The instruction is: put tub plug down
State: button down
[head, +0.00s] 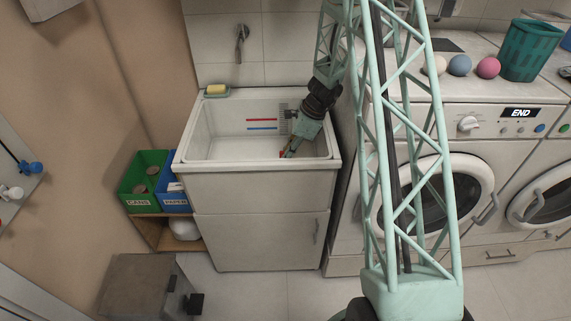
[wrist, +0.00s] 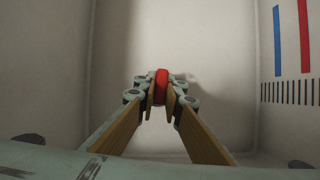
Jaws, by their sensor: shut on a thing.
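My gripper (head: 287,154) reaches down into the white sink tub (head: 257,167), near its front right part. In the wrist view my gripper (wrist: 161,95) is shut on a red tub plug (wrist: 161,86), held between the two fingertips. The tub's pale walls and floor surround it in that view. I cannot tell whether the plug touches the floor.
Red and blue level lines mark the tub's back wall. A yellow soap (head: 216,89) sits on the back left rim. Green (head: 140,186) and blue (head: 172,201) bins stand left of the sink. A washing machine (head: 470,135) with coloured balls and a teal basket on top stands right.

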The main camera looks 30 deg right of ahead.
jog(key=shift+r, duration=0.15)
notch_tip(320, 180, up, 10)
jog(key=p, duration=0.3)
dwell(0.4)
jog(key=shift+w, duration=0.1)
dwell(0.5)
